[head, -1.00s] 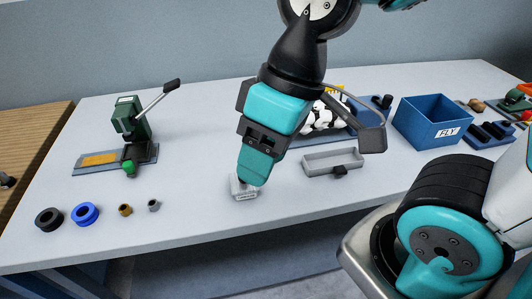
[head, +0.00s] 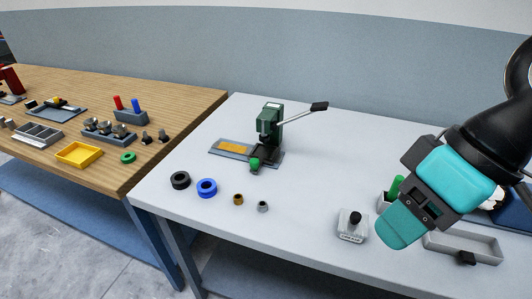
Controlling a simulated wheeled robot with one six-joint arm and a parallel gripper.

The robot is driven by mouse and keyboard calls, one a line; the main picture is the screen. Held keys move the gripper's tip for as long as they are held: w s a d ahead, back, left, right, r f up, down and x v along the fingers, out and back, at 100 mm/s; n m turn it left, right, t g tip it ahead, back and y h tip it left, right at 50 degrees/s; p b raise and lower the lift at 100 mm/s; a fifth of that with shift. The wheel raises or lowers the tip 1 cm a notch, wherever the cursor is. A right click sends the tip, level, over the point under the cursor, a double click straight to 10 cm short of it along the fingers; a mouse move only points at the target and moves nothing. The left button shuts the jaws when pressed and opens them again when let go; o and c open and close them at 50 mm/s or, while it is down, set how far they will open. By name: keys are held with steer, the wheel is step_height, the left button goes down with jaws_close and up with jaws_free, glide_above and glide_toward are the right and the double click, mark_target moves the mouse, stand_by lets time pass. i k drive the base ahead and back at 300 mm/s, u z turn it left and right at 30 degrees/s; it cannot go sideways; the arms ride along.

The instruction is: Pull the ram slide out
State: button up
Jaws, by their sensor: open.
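A dark green hand press (head: 270,120) stands at the back left of the grey table, its lever reaching up to the right. A dark slide with a green knob (head: 255,164) is at its front, low on the base; how far it is drawn out I cannot tell. My gripper (head: 400,228) is at the right, pointing down, open, with nothing seen in it. It is well apart from the press. The gap between its fingers is hard to see from here. A small pale block with a black knob (head: 354,228) stands just left of it; its label is too small to read.
A black ring (head: 180,180), a blue ring (head: 207,188) and two small bushings (head: 238,199) lie in front of the press. A grey tray (head: 482,247) and a green peg (head: 397,187) are near my gripper. A wooden table (head: 190,108) adjoins at left. The table's middle is clear.

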mark_target(262, 153)
steer(key=z, duration=0.05)
steer(key=k, duration=1.05)
steer(key=u, duration=1.15)
steer(key=i, duration=1.35)
steer(key=z, duration=0.75)
steer(key=i, duration=0.4)
steer(key=z, duration=0.35)
